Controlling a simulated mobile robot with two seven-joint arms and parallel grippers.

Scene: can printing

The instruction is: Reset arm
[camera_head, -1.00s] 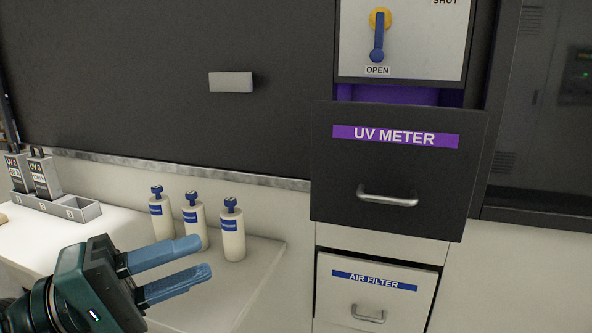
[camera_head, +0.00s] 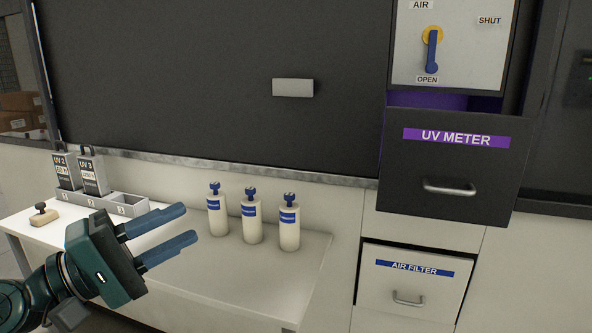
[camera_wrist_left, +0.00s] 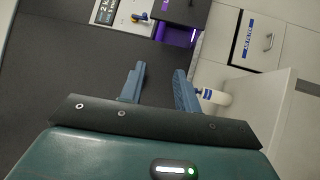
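My left gripper (camera_head: 192,224) is in the lower left of the head view, above the white table and left of the bottles. Its two blue fingers are apart with nothing between them. The fingers also show in the left wrist view (camera_wrist_left: 158,88), apart and empty. My right gripper is in neither view.
A white table (camera_head: 235,285) carries three white bottles (camera_head: 252,222), a grey holder (camera_head: 130,204) with two UV blocks (camera_head: 92,175), and a stamp-like tool (camera_head: 44,214). The UV METER drawer (camera_head: 445,170) juts out open. The AIR FILTER drawer (camera_head: 408,283) is below it.

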